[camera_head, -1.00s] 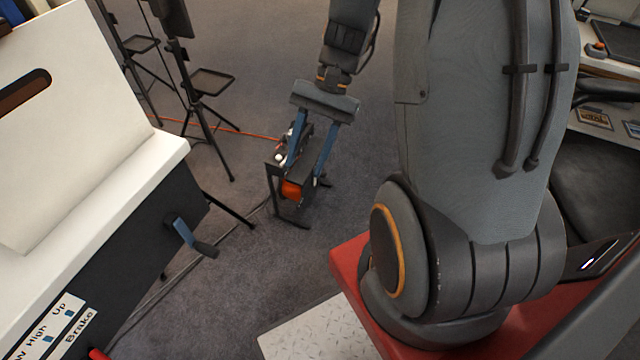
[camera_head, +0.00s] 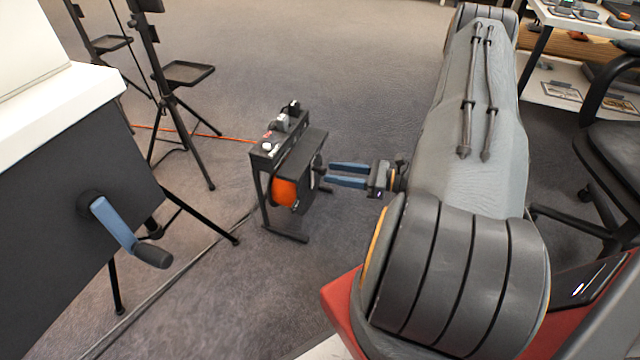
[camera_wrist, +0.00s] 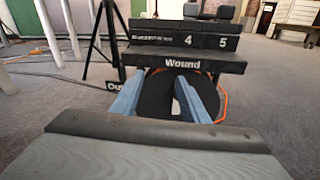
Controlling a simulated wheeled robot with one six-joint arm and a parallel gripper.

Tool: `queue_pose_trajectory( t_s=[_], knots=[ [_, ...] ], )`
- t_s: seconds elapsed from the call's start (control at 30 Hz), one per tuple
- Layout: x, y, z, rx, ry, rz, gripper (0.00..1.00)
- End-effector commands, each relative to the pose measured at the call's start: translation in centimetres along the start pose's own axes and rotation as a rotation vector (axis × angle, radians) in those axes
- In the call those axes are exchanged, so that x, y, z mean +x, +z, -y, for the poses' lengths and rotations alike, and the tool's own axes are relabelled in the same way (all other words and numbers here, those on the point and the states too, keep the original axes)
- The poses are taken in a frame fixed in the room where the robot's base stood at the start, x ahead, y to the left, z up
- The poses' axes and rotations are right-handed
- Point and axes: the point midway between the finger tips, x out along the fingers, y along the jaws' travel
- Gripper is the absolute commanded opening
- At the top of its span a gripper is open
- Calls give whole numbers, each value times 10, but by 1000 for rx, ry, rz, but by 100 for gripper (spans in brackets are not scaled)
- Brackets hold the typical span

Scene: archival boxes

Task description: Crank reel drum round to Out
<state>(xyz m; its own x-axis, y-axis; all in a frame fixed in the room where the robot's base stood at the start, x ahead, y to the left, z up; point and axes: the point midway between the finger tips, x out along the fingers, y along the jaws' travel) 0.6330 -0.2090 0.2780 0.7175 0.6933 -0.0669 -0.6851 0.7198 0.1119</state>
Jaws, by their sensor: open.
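The reel (camera_head: 265,185) stands on the carpet in a black frame, with an orange drum (camera_head: 286,191) inside. My gripper (camera_head: 332,174) is at the right side of the reel, its blue fingers apart and pointing at the drum's side face. In the wrist view, my open fingers (camera_wrist: 166,88) are in front of a dark round face with an orange rim (camera_wrist: 223,105). A "Wound" label (camera_wrist: 182,64) shows above the fingers. An "Out" label (camera_wrist: 116,86) is at left, partly hidden by the left finger. I cannot make out the drum's crank clearly between the fingers.
A dark cabinet (camera_head: 60,190) with a blue-armed crank (camera_head: 118,228) stands at the left. Black tripod stands (camera_head: 175,110) are behind it. An orange cable (camera_head: 215,133) runs to the reel. An office chair (camera_head: 610,165) is at right. Carpet in front of the reel is clear.

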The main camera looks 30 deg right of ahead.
Motion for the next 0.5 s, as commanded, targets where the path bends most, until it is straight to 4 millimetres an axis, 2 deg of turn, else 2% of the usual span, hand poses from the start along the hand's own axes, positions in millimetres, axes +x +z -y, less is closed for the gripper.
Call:
queue_pose_trajectory(
  t_s=[0.03, 0.2, 0.37, 0.5],
  knots=[
    [-5, -20, 12, 18, -43, 26, 41],
    [-18, -43, 31, 46, -131, 78, 41],
    [-12, -46, 36, 51, -147, 89, 41],
    [9, -44, 38, 50, -145, 88, 41]
  ],
)
